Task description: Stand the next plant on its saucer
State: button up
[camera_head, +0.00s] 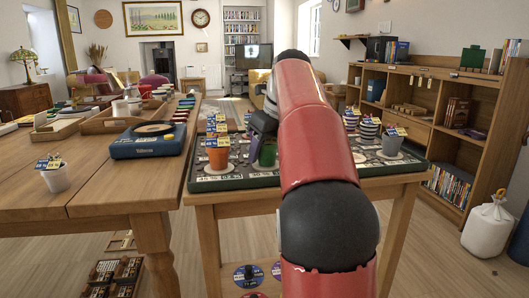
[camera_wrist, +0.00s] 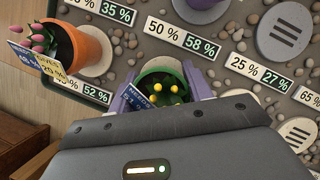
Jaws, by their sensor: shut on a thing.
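My gripper (camera_wrist: 160,95) is shut on a green pot (camera_wrist: 154,70) with yellow buds and a label. In the head view the green pot (camera_head: 267,153) is just left of my arm, over the gravel tray (camera_head: 235,182). Whether it touches the tray or a saucer is hidden. To its left an orange pot (camera_head: 218,156) stands on a pale saucer; it shows in the wrist view (camera_wrist: 92,48) with pink buds.
A grey pot (camera_head: 391,143) and striped pots (camera_head: 370,128) stand on the tray right of my arm. Shelves (camera_head: 435,115) line the right wall.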

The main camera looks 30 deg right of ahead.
jog(key=o, duration=1.1)
jog(key=shift+f, duration=0.1)
jog(key=p+v, duration=0.5)
jog(key=v, duration=0.7)
